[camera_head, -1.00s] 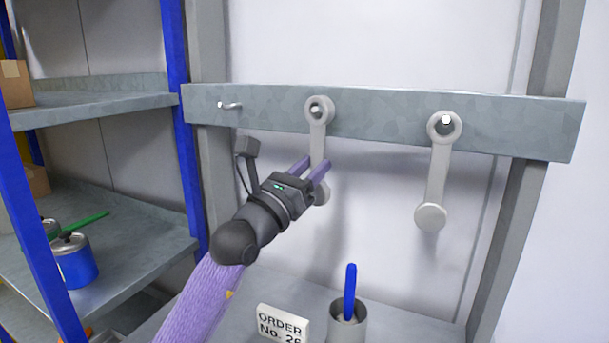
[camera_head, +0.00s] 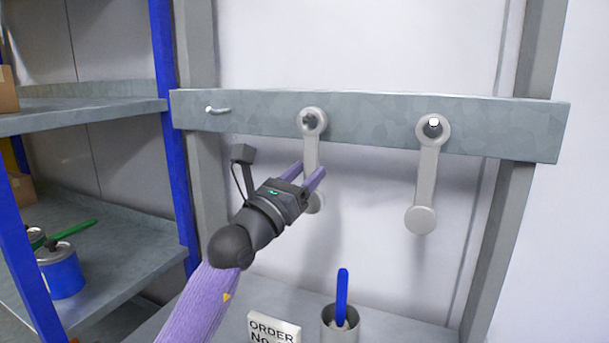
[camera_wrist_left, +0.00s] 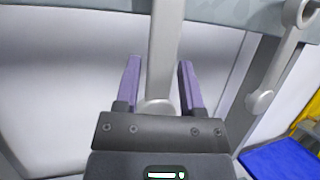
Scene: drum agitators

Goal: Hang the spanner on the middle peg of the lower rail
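A light grey spanner (camera_head: 312,145) hangs by its ring on the middle peg (camera_head: 309,120) of the grey rail (camera_head: 370,110). Its shank points down and its round lower end is partly behind my gripper. My left gripper (camera_head: 306,171) is at the lower shank, fingers apart. In the left wrist view the shank (camera_wrist_left: 165,55) stands between the two purple fingers (camera_wrist_left: 160,75), with a gap on each side. A second, similar spanner (camera_head: 426,180) hangs on the right peg (camera_head: 433,124). The left peg (camera_head: 217,110) is bare. My right gripper is not in view.
Below the rail are a metal cup (camera_head: 340,325) with a blue-handled tool (camera_head: 342,290) and an order sign (camera_head: 273,328). A blue-posted shelf (camera_head: 110,235) with a blue can (camera_head: 62,272) stands at the left. The wall around the spanners is clear.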

